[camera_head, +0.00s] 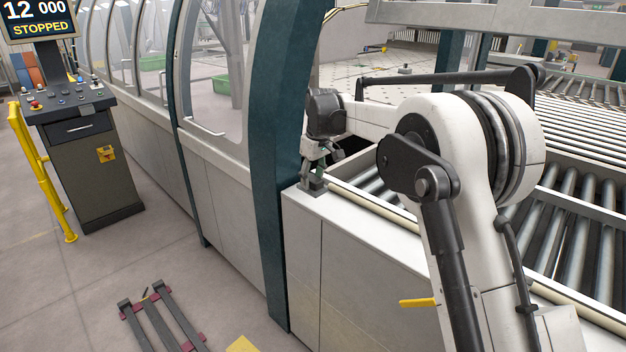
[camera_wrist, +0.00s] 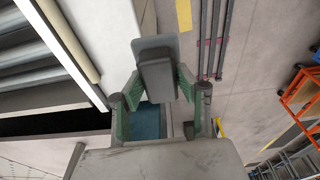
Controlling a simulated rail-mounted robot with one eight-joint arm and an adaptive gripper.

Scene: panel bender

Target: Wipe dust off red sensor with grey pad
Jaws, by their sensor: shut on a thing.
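My gripper (camera_head: 316,165) is over the white ledge beside the teal post in the head view. It is shut on a grey pad (camera_head: 312,187), which is at the top of the ledge; I cannot tell whether it touches. In the wrist view, the green-sided fingers of my gripper (camera_wrist: 158,88) hold the pad's dark block, with the lighter grey pad plate (camera_wrist: 155,42) beyond it. I cannot make out the red sensor or its dust in either view.
The teal post (camera_head: 272,150) stands close left of my gripper. Conveyor rollers (camera_head: 570,225) lie right, behind the white ledge (camera_head: 335,210). A control console (camera_head: 85,160) and yellow rail (camera_head: 40,170) stand at left. Dark bars (camera_head: 160,322) lie on the floor.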

